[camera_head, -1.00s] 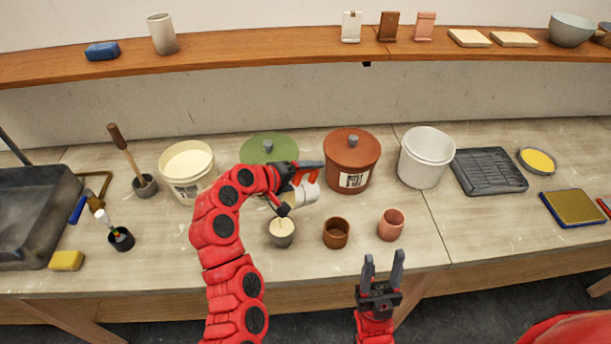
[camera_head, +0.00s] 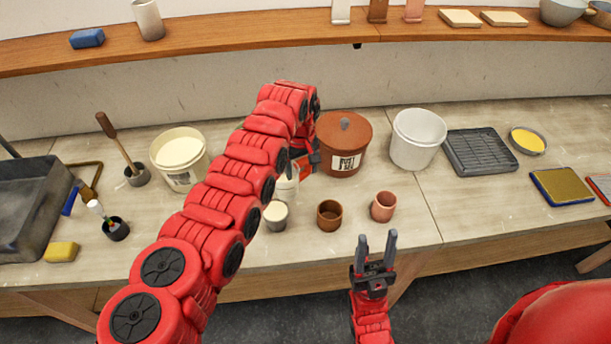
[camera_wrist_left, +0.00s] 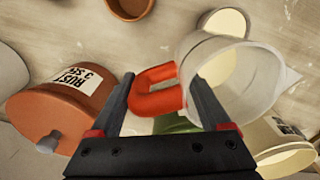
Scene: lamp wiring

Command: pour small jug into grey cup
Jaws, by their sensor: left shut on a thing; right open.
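My left gripper (camera_head: 306,162) is shut on the orange handle (camera_wrist_left: 156,92) of the small jug (camera_head: 287,188). The whitish jug also shows in the left wrist view (camera_wrist_left: 250,82), its mouth facing the camera; it looks roughly upright. How much is inside is unclear. The grey cup (camera_head: 276,220) stands upright on the bench, just in front of the jug, with cream liquid in it. In the left wrist view the cup (camera_wrist_left: 225,22) is partly hidden behind the jug. My right gripper (camera_head: 375,250) is open and empty in front of the bench edge.
A brown cup (camera_head: 330,217) and a pink cup (camera_head: 383,207) stand right of the grey cup. Behind are a rust lidded bucket (camera_head: 343,145), a white bucket (camera_head: 417,140) and a cream-filled bucket (camera_head: 180,160). My left arm hides the green-lidded one in the head view.

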